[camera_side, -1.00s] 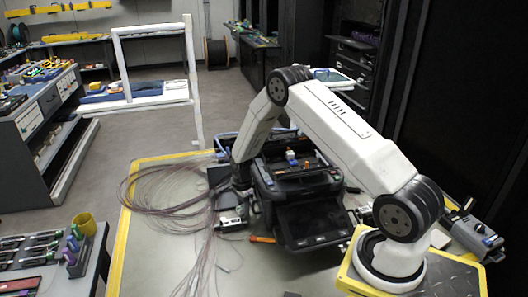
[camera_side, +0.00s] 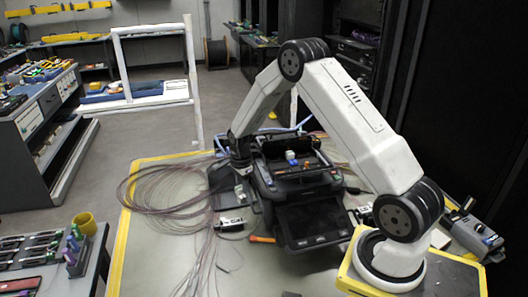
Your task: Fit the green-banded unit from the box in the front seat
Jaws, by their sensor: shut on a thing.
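My gripper (camera_side: 240,168) points down at the left side of the black fusion splicer (camera_side: 325,186). It is shut on a small pale unit (camera_side: 240,191), which hangs just below the fingers. The unit is too small here to show a green band. A dark open box or tray (camera_side: 217,181) lies behind and left of the held unit. A blue-and-white piece (camera_side: 291,157) and an orange piece (camera_side: 307,168) sit in the splicer's open top. I cannot make out the front seat clearly.
Loose fibre coils (camera_side: 155,200) spread over the left of the yellow-edged table (camera_side: 165,265). A small metal device (camera_side: 231,223) lies before the splicer, next to an orange-handled tool (camera_side: 262,239). The splicer's screen (camera_side: 313,221) tilts forward.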

